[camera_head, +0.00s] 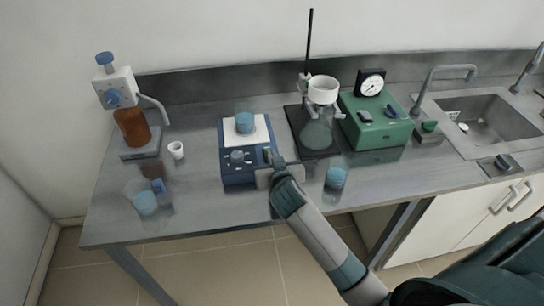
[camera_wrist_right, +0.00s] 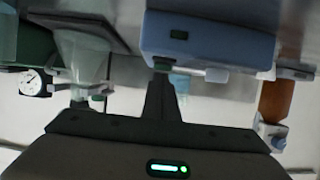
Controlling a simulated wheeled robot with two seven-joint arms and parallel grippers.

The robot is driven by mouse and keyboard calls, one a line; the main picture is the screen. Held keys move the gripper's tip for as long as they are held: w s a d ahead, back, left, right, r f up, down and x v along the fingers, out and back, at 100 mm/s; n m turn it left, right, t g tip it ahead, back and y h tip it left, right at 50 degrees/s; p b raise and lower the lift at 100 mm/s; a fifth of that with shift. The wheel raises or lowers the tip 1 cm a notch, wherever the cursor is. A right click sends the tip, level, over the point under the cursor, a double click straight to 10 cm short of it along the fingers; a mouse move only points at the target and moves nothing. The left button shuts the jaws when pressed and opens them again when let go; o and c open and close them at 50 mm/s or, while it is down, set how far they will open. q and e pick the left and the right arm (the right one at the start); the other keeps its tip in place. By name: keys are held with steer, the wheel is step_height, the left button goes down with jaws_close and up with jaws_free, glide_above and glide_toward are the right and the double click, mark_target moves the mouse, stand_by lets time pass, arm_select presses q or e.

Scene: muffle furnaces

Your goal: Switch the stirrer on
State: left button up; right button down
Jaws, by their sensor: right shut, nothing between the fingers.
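The stirrer (camera_head: 236,176) is a blue box with a white top plate, standing mid-bench; a beaker of blue liquid (camera_head: 244,122) is on the plate. Its front panel has a grey knob (camera_head: 237,157) and, at the right, a small green part (camera_head: 267,154) that looks like a switch. My right gripper (camera_head: 273,160) is shut and empty at the stirrer's front right corner. My left gripper is not in view.
A beaker (camera_head: 337,177) stands right of my gripper. Behind are a stand with a flask (camera_head: 317,132) and a green box (camera_head: 377,128) with a dial. A brown bottle dispenser (camera_head: 131,125), white cup (camera_head: 176,150) and glassware (camera_head: 146,203) are left. A sink (camera_head: 490,120) is right.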

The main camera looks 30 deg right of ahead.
steer(key=shift+s+f+b, duration=0.1)
steer(key=shift+f+b, duration=0.6)
steer(key=shift+b, duration=0.25)
steer(key=shift+r+t, duration=0.3)
steer(key=shift+r+p, duration=0.1)
steer(key=shift+p, duration=0.25)
steer(key=shift+r+p, duration=0.7)
steer(key=shift+r, duration=0.1)
